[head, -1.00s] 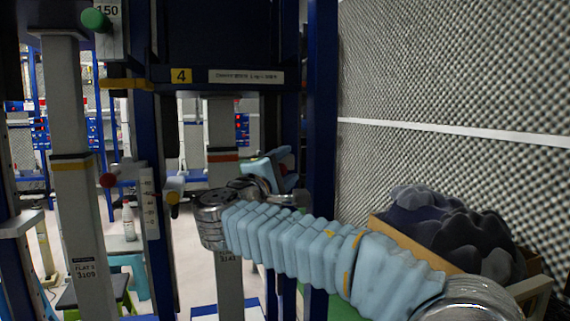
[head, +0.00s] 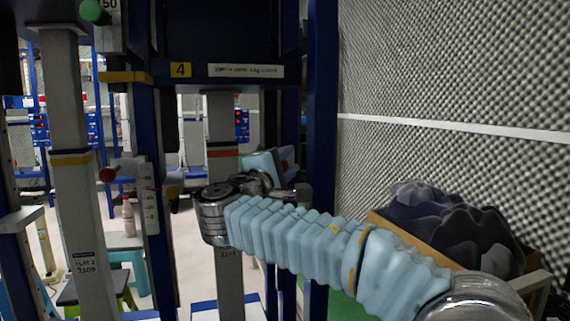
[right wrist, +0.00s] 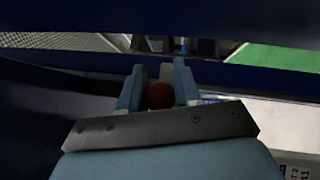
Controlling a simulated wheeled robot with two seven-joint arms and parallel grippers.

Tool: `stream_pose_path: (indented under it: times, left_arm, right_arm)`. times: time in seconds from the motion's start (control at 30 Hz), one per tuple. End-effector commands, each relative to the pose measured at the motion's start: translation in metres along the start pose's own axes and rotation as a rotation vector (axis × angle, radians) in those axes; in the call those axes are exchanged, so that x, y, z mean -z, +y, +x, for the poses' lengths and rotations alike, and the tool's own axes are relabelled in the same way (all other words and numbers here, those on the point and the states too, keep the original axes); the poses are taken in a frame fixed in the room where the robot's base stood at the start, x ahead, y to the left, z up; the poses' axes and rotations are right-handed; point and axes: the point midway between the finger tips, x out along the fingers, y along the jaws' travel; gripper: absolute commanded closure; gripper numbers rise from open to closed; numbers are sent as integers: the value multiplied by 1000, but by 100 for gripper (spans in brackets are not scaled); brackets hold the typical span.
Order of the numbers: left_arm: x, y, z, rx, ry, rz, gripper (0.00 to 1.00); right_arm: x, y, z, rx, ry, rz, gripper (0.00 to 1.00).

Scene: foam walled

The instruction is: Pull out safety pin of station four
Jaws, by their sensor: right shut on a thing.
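Station four carries a yellow number plate (head: 180,69) on its dark blue crossbeam. Its grey post (head: 222,130) with an orange-red band stands below. My right arm reaches across in front of the post, and its light blue gripper (head: 284,160) is beside the right-hand blue upright. In the right wrist view the two fingers (right wrist: 159,88) are closed around a round red knob (right wrist: 160,95), the head of the safety pin. The pin's shaft is hidden, so I cannot tell how deep it sits. My left gripper is not in view.
A neighbouring station at the left has its own red knob (head: 108,174) and a grey post (head: 72,190). A blue upright (head: 321,130) stands close to my right gripper. A wooden crate (head: 420,240) of dark foam stands at the right by the foam wall.

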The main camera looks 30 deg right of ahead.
Motion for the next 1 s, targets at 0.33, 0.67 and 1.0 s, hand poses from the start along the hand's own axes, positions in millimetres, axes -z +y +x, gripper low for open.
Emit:
stream_pose_path:
  times: [0.33, 0.67, 1.0]
  left_arm:
    - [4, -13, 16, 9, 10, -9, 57]
    - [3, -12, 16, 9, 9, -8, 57]
    - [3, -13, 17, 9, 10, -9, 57]
  right_arm:
    - [-25, -1, -26, 0, 3, 0, 100]
    - [-25, -1, -26, 0, 2, 0, 46]
    - [-25, -1, -32, -1, 2, 1, 46]
